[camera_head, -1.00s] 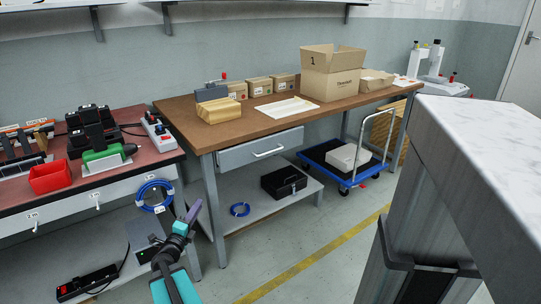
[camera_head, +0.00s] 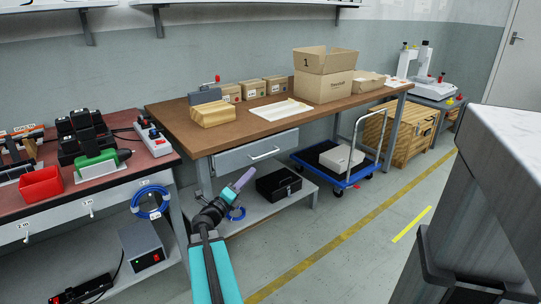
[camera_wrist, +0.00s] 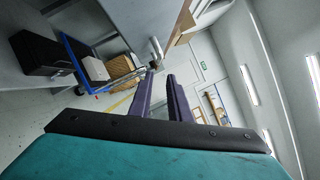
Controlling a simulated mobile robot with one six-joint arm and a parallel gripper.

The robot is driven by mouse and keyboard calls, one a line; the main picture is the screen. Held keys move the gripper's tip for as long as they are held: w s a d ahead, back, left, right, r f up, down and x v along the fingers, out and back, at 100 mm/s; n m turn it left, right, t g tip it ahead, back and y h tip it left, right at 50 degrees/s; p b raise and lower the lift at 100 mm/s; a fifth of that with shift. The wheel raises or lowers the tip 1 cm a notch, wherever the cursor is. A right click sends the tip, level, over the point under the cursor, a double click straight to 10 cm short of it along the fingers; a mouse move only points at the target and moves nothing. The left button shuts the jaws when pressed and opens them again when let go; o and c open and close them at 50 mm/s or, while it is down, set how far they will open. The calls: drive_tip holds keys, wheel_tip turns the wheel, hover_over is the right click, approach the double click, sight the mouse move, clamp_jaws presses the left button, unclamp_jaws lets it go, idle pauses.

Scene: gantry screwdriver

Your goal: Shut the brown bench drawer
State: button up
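The brown-topped bench (camera_head: 240,128) stands in the middle of the head view. Its grey drawer (camera_head: 235,159) sits under the top, with a pale bar handle (camera_head: 264,155) on its front. How far the drawer stands out is hard to tell. My gripper (camera_head: 246,176), with purple fingers, is just below and in front of the drawer. In the wrist view my gripper (camera_wrist: 160,75) has its two fingers apart with nothing between them. The grey drawer front (camera_wrist: 140,20) and its handle (camera_wrist: 156,48) show beyond the fingertips, which look apart from them.
A blue trolley (camera_head: 335,180) stands to the right. A red-topped bench (camera_head: 110,174) is at left, and a pale-topped cabinet (camera_head: 500,135) is near at right. The floor between is clear.

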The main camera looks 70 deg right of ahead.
sight(266, 155)
drive_tip(key=shift+w+a, duration=0.1)
drive_tip(key=shift+w, duration=0.05)
drive_tip(key=b+x, duration=0.2)
drive_tip(key=x, duration=1.1)
drive_tip(key=shift+d+r+b, duration=0.1)
drive_tip(key=shift+d+b, duration=0.25)
clamp_jaws()
